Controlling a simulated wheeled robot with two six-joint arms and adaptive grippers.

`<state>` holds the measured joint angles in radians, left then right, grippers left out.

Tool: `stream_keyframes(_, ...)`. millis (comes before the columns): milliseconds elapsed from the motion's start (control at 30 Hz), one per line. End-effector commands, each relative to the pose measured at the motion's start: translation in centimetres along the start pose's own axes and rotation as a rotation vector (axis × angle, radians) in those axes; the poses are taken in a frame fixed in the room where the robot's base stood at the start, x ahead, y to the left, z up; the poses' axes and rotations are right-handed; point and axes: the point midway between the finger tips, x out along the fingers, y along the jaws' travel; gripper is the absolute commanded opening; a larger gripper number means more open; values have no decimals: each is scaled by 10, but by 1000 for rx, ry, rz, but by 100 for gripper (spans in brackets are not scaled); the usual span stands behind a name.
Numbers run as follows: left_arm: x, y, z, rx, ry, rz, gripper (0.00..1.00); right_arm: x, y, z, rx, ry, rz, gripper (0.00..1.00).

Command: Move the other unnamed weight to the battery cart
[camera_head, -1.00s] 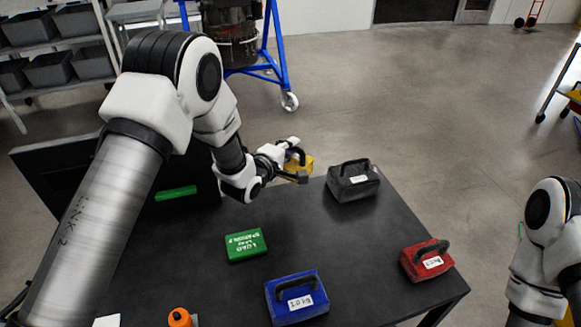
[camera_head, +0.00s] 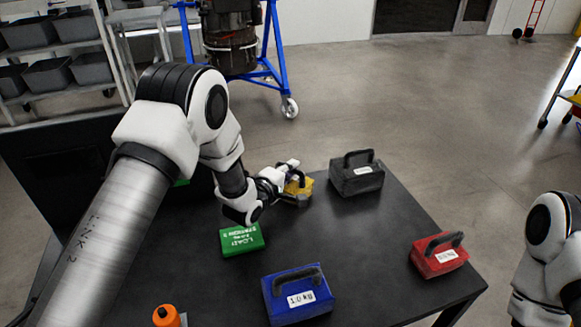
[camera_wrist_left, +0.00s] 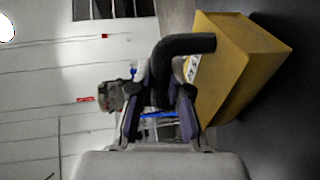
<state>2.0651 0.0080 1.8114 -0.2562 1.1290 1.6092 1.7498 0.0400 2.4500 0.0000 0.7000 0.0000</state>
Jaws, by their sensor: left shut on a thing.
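My left gripper (camera_head: 295,178) is shut on the black handle of a yellow weight (camera_head: 303,187), over the far part of the black table. In the left wrist view the handle of the yellow weight (camera_wrist_left: 240,65) passes between the fingers of the left gripper (camera_wrist_left: 160,85). Part of a white label shows on the weight. I cannot tell whether the weight touches the table. A black weight (camera_head: 362,183), a red weight (camera_head: 437,262) and a blue weight (camera_head: 285,304) stand on the table. My right gripper is out of view. I cannot make out which thing is the battery cart.
A green box (camera_head: 241,240) with white writing lies on the table (camera_head: 365,235). An orange-topped thing (camera_head: 168,317) stands at the near edge. A blue wheeled stand (camera_head: 275,60) and shelves with grey bins (camera_head: 75,70) are behind. Open floor lies to the right.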

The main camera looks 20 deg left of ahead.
Motion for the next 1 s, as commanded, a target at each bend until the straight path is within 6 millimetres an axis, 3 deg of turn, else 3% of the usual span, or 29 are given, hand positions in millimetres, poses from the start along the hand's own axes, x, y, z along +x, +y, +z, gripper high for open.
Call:
stream_keyframes(667,2,-5,0,1,0,4,0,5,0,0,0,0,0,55)
stream_keyframes(700,2,-4,0,1,0,5,28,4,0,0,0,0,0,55)
stream_keyframes(767,2,-4,0,1,0,4,46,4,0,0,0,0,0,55)
stream_keyframes(967,1,-5,0,0,0,2,46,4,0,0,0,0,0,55)
stream_keyframes(1000,1,-6,0,0,0,-1,53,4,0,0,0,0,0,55)
